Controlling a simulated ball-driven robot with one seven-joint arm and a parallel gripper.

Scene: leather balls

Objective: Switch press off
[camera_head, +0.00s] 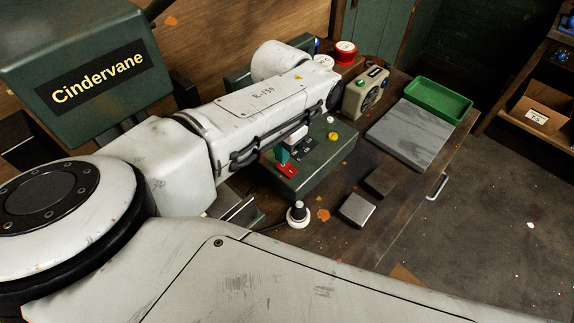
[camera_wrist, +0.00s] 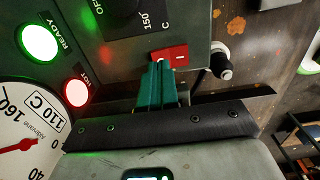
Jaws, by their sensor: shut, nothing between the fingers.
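The press's control box (camera_head: 318,165) is dark green and sits on the wooden bench under my arm. A red rocker switch (camera_wrist: 170,54) with a white mark on its right half is on the panel; it also shows in the head view (camera_head: 288,171). My gripper (camera_wrist: 158,66) has teal fingers, shut and empty, with the tips at the lower left part of the switch. I cannot tell whether they touch it. The gripper also shows in the head view (camera_head: 282,155). The green READY lamp (camera_wrist: 41,42) and the reddish HOT lamp (camera_wrist: 76,92) are lit.
A gauge (camera_wrist: 28,135) is beside the lamps. A white-and-black knobbed item (camera_head: 298,214), a metal block (camera_head: 357,209) and a brown block (camera_head: 379,182) lie in front. A grey slab (camera_head: 412,133), green tray (camera_head: 440,101) and beige device (camera_head: 366,94) stand to the right.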

